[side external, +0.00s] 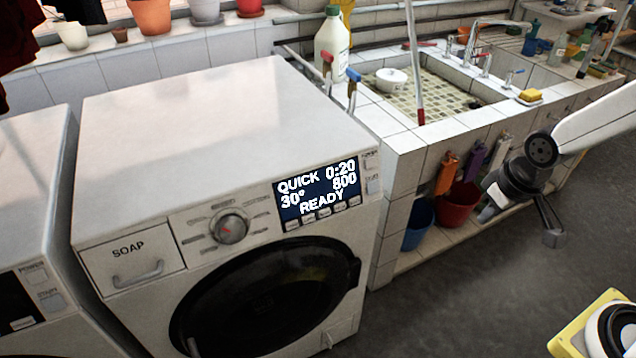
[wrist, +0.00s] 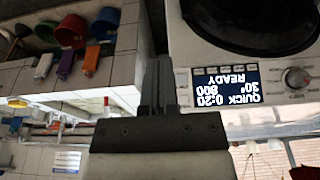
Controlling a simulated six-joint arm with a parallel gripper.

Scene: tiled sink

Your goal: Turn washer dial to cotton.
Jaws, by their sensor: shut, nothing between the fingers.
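The washer dial (side external: 230,228) is a round silver knob with a small red mark, set between the soap drawer and the display on the white washer (side external: 200,120). The display (side external: 318,193) reads QUICK 0:20, 30°, 800, READY. The dial also shows upside down at the right of the wrist view (wrist: 297,78). My gripper (side external: 488,211) is at the right of the side view, well apart from the washer, in front of the sink unit. In the wrist view its dark fingers (wrist: 158,85) are together with nothing between them. The labels around the dial are too small to read.
A soap drawer (side external: 135,261) and a dark round door (side external: 265,300) are on the washer front. A tiled sink unit (side external: 410,165) stands right of it, with a red bucket (side external: 459,205) and blue bucket (side external: 418,224) below. The floor in front is clear near the washer.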

